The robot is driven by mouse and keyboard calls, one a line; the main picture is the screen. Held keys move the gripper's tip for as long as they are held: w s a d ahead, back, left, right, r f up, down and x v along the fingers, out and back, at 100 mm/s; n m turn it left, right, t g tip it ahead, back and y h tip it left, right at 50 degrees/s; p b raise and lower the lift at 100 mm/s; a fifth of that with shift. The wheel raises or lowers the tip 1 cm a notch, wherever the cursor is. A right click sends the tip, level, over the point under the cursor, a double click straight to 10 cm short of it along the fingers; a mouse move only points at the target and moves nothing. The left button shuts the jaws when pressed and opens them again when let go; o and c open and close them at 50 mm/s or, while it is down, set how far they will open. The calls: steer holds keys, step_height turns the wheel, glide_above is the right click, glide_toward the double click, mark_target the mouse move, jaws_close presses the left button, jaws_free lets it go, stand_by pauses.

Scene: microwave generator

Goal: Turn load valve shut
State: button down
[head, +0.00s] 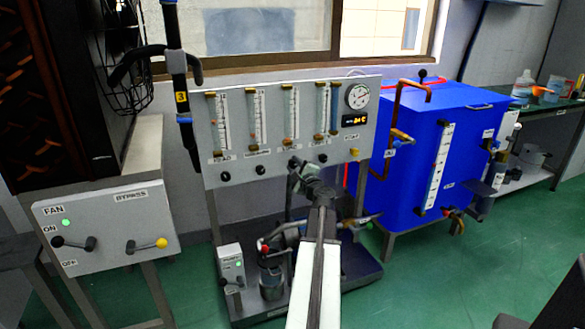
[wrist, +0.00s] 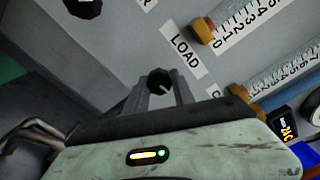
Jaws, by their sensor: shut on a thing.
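The load valve is a small black knob (wrist: 158,79) on the grey panel (head: 345,145), beside the LOAD label (wrist: 184,52) in the wrist view. A pale mark shows on its face. My gripper (wrist: 162,91) has its two grey fingers on either side of the knob and is shut on it. In the head view my gripper (head: 296,166) reaches the lower part of the panel, below the third flow tube (head: 291,112), and covers the knob there.
Other black knobs (head: 226,176) sit along the panel's lower edge, one close by on the right (head: 322,157). A gauge (head: 357,96) is at upper right. A blue tank (head: 415,150) stands right. A fan switch box (head: 105,228) is at left. Green floor shows at right.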

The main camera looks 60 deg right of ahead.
steer(key=shift+w+a+m, duration=0.2)
steer(key=shift+w+m, duration=0.05)
steer(key=shift+m, duration=0.45)
steer(key=c, duration=1.1)
jaws_free()
steer(key=shift+o, duration=0.2)
steer(key=shift+s+d, duration=0.1)
steer(key=shift+s, duration=0.1)
steer(key=v, duration=0.7)
steer(key=shift+s+a, duration=0.25)
